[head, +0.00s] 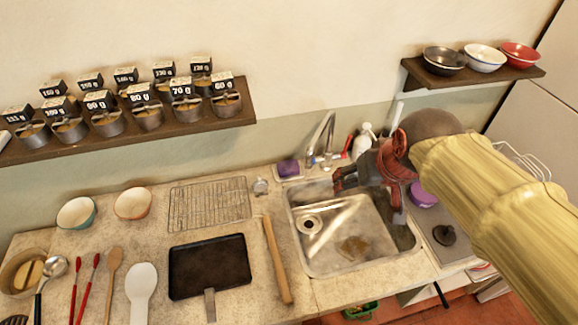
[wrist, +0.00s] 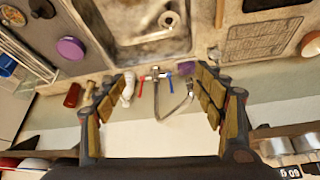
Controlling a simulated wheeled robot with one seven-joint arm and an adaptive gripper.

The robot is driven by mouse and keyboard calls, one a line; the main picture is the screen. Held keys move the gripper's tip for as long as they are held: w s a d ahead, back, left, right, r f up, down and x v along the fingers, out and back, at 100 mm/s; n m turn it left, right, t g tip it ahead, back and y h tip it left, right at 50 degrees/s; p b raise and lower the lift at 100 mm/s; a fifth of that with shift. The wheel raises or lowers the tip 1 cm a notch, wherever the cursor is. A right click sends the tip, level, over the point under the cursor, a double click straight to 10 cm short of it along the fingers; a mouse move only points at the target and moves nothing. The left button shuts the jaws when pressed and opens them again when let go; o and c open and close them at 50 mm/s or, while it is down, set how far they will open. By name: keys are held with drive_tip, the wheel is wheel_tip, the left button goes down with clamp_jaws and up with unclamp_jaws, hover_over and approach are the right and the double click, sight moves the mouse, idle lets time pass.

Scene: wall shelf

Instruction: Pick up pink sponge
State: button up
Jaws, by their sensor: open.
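A small purple, block-shaped sponge (head: 288,168) lies on a pale dish at the back of the counter, left of the faucet. Its colour looks purple rather than clearly pink. It also shows in the wrist view (wrist: 187,62), beyond my fingers and right of the faucet. My gripper (head: 346,178) is above the back right of the sink, to the right of the sponge and apart from it. In the wrist view, my gripper (wrist: 160,77) has its fingers wide apart with nothing between them.
The faucet (head: 322,145) stands between the sponge and my gripper. A white bottle (head: 363,142) is behind my gripper. The sink (head: 340,262) lies below. A wall shelf with several tins (head: 149,116) hangs at left. A round purple object (head: 423,195) sits at right.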

drive_tip(key=w+a+r+p, duration=0.1)
drive_tip(key=w+a+p, duration=0.15)
drive_tip(key=w, duration=0.55)
drive_tip(key=w+a+r+p, duration=0.1)
drive_tip(key=w+p, duration=0.2)
drive_tip(key=w, duration=0.6)
drive_tip(key=n+g+p, duration=0.2)
drive_tip(key=p, duration=0.5)
hover_over(288, 166)
drive_tip(key=s, duration=0.2)
drive_tip(key=f, duration=2.7)
drive_tip(key=shift+w+d+f, duration=0.1)
drive_tip(key=shift+d+f, duration=0.2)
drive_tip(key=shift+d, duration=0.05)
wheel_tip(288, 166, down, 2)
drive_tip(key=shift+w+f+g, duration=0.1)
drive_tip(key=shift+g, duration=0.2)
drive_tip(key=shift+p+x, duration=0.75)
drive_tip(key=shift+x, duration=2.4)
drive_tip(key=shift+a, duration=0.2)
drive_tip(key=c, duration=0.3)
drive_tip(key=shift+c, duration=0.6)
